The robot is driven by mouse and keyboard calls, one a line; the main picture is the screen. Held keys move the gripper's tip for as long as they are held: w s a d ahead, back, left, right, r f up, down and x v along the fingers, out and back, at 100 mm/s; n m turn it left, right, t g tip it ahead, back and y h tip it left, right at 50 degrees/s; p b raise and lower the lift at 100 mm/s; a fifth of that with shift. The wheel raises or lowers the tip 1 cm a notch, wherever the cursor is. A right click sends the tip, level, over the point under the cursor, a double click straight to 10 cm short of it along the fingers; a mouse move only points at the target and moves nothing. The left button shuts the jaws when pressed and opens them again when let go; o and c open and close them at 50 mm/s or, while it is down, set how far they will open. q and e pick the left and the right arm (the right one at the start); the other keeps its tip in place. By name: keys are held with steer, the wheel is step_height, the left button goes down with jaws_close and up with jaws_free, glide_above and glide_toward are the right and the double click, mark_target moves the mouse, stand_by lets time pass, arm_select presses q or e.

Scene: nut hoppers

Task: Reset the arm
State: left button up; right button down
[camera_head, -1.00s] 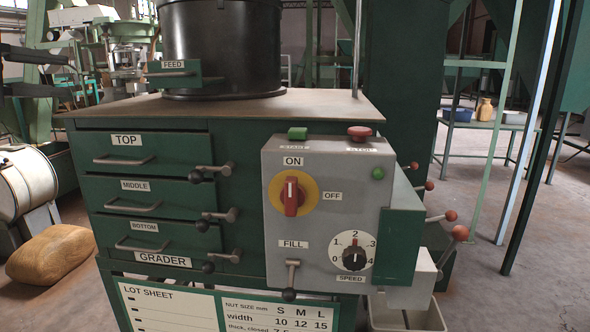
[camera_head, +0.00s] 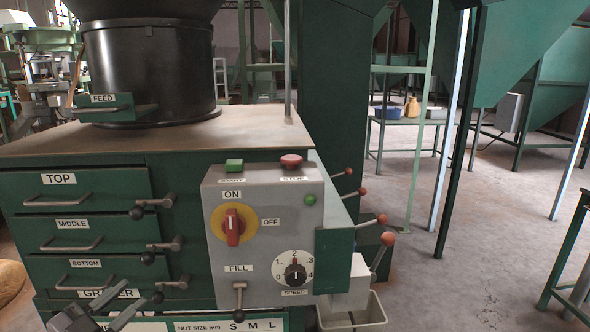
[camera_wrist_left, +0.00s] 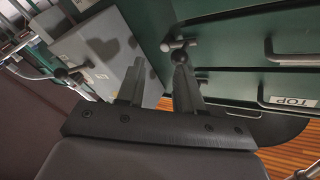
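My left gripper (camera_head: 133,296) is low at the left in the head view, in front of the grader cabinet's lower front, and partly covers the GRADER label (camera_head: 108,292). In the left wrist view its two fingers (camera_wrist_left: 159,72) are apart with nothing between them, so it is open and empty. The grader cabinet's TOP drawer (camera_head: 75,190) is shut, and its handle shows close to the gripper in the wrist view. The grey control box (camera_head: 262,262) is to the right of the gripper. My right gripper is in neither view.
The MIDDLE drawer (camera_head: 72,235) and BOTTOM drawer (camera_head: 70,272) are shut. Handles and levers stick out from the cabinet front. A black hopper (camera_head: 150,70) stands on top. A white bin (camera_head: 352,312) is at the lower right. Floor on the right (camera_head: 460,270) is clear.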

arm_select(q)
steer(key=s+d+f+n+g+y+p, duration=0.1)
steer(key=s+d+f+n+g+y, duration=0.1)
steer(key=s+f, duration=0.8)
steer(key=s+d+f+n+g+y+p, duration=0.2)
steer(key=s+d+f+n+g, duration=0.3)
steer(key=s+f, duration=0.5)
steer(key=d+f+n+y, duration=0.1)
steer(key=d+f+n, duration=0.1)
steer(key=d, duration=0.1)
steer(key=shift+s+d+f+y, duration=0.15)
steer(key=shift+d+f+y, duration=0.05)
steer(key=shift+d+y, duration=0.15)
